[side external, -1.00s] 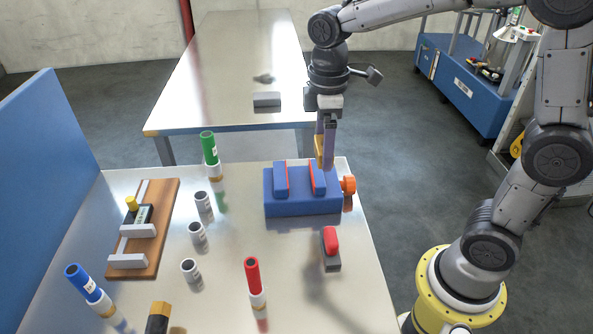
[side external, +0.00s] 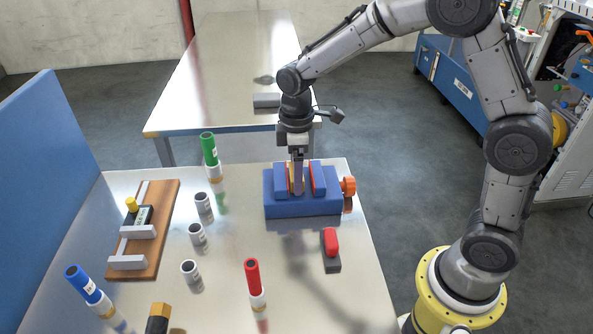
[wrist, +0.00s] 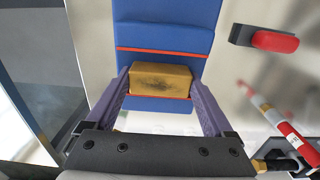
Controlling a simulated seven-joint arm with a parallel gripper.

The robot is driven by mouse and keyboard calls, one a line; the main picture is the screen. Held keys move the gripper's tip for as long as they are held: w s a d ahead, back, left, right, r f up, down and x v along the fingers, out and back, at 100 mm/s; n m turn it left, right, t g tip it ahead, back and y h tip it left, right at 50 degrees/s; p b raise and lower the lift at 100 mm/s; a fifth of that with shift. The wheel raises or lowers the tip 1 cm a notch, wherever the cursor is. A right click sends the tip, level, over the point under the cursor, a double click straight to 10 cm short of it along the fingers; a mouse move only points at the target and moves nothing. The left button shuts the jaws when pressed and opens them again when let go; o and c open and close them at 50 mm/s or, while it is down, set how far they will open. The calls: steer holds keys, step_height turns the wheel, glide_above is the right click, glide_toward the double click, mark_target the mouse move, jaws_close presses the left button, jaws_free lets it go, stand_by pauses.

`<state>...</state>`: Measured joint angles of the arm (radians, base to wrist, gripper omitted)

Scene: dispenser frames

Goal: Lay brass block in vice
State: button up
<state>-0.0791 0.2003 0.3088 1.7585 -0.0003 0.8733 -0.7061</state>
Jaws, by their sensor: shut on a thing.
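The blue vice (side external: 302,206) stands on the near table, with two blue jaws lined in red and an orange knob (side external: 349,185) on its right side. My gripper (side external: 298,190) points down between the vice jaws and is shut on the brass block (wrist: 160,78). In the wrist view the block sits between my two fingers and between the red liners of the vice (wrist: 165,30). In the side view the block is mostly hidden by my gripper and the jaws. I cannot tell whether it touches the vice floor.
A red-topped grey block (side external: 331,250) is right of the vice front. A wooden board (side external: 145,230) lies further left, beside a blue panel (side external: 45,190).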

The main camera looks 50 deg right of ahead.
steer(key=shift+f, duration=0.1)
steer(key=o, duration=1.5)
step_height(320, 180, up, 12)
steer(key=f, duration=0.1)
steer(key=s+d+r+m+t, duration=0.25)
steer(key=s+r+m, duration=0.2)
steer(key=s, duration=0.75)
steer(key=s+m+t, duration=0.1)
steer(key=s, duration=0.2)
steer(key=s+f+m+t, duration=0.1)
steer(key=s+m, duration=0.1)
steer(key=s, duration=0.2)
steer(key=s+f+m+t, duration=0.1)
steer(key=s, duration=0.2)
steer(key=shift+s+d+f+m, duration=0.25)
steer(key=shift+s+d, duration=0.05)
steer(key=shift+s, duration=0.1)
